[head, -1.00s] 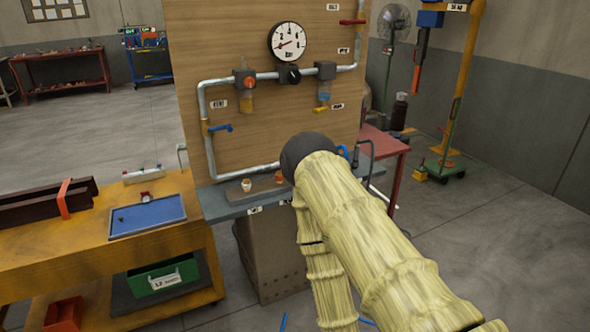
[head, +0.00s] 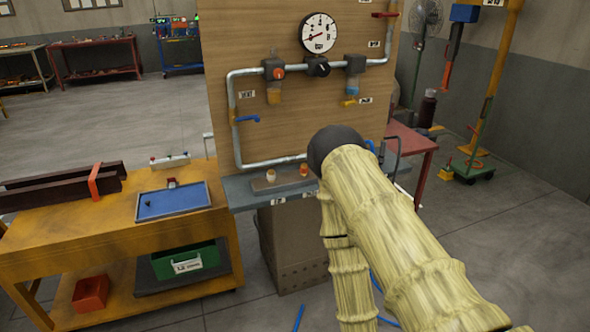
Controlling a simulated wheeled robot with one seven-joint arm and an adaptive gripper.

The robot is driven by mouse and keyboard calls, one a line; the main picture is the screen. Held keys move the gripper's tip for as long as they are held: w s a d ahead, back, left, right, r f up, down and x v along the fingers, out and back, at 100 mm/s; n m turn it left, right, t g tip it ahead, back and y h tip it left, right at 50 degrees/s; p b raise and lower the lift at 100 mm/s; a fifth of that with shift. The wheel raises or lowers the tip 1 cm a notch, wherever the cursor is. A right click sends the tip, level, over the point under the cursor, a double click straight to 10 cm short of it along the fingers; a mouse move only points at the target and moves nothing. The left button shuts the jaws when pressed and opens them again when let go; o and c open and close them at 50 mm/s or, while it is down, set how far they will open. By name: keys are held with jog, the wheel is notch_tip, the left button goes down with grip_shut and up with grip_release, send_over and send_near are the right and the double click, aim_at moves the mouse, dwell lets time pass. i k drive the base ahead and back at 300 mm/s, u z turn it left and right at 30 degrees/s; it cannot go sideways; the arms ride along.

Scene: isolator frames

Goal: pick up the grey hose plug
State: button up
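I cannot make out a grey hose plug for certain in the head view. A small dark piece (head: 149,203), too small to identify, lies on the blue tray (head: 182,200) on the yellow workbench. Two small fittings, one pale and orange (head: 271,175) and one orange (head: 303,170), stand on a plate on the grey shelf below the panel. My arm, in a cream sleeve with a dark round joint, reaches up from the lower right and covers part of the shelf. My gripper does not show.
The wooden panel (head: 290,115) carries a gauge (head: 319,33), pipes and valves. A green bin (head: 188,263) and a red bin (head: 91,293) sit on the workbench's lower shelf. A red table (head: 415,140) stands behind my arm. Blue pieces (head: 298,318) lie on the floor.

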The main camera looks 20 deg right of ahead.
aim_at(384, 143)
jog(key=u, duration=0.05)
jog(key=k, duration=1.1)
jog(key=z, duration=0.8)
jog(key=i, duration=0.65)
jog(key=z, duration=0.1)
